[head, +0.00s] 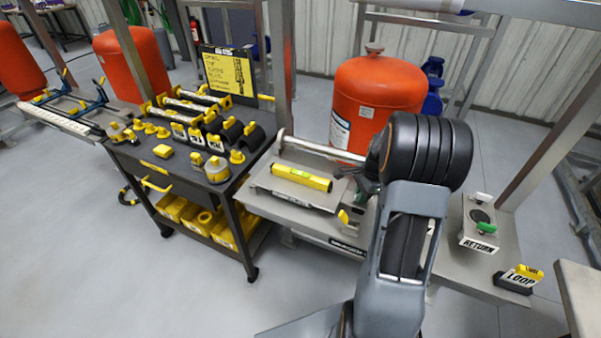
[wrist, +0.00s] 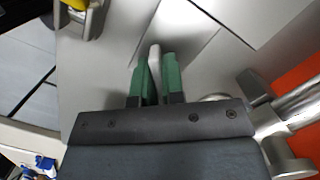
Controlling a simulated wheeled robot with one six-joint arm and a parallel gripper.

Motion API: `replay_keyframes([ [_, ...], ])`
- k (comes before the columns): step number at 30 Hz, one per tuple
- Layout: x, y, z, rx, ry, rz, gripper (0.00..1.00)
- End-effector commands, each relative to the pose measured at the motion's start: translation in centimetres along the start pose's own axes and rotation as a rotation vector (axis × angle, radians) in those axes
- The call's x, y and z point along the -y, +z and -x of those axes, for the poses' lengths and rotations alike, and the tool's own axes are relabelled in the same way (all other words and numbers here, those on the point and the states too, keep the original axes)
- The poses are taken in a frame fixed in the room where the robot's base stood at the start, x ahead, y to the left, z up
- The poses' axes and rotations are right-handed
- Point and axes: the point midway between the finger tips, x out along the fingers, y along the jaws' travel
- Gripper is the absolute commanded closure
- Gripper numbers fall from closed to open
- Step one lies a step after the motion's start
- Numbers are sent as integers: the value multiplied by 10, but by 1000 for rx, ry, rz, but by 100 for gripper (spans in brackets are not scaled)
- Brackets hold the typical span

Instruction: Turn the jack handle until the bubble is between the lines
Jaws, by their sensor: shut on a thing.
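A yellow spirit level (head: 315,182) lies on a grey plate (head: 275,185) on the bench in the head view. Its green vial shows near the middle, but it is too small to tell where the bubble sits against the lines. My gripper (wrist: 157,72) has green fingers, shut on a light grey bar, seemingly the jack handle (wrist: 154,58), in the wrist view. In the head view my gripper is mostly hidden behind my own arm, just right of the level. The rest of the jack is hidden there too.
A metal roller bar (head: 325,149) runs behind the plate. An orange tank (head: 378,95) stands behind the bench. A dark cart (head: 190,165) with yellow parts is at left. Boxes marked RETURN (head: 479,225) and LOOP (head: 518,279) are at right.

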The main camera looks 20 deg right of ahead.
Motion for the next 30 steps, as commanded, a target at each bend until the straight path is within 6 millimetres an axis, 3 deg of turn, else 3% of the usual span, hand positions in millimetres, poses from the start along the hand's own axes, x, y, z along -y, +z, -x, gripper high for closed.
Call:
replay_keyframes([
  [9,-2,1,-2,2,-33,-262,100],
  [20,-2,0,-2,2,-37,-289,100],
  [25,-2,1,-1,2,-51,-385,100],
  [26,-2,0,-3,2,-51,-380,88],
  [30,-1,0,-2,1,-52,-378,74],
])
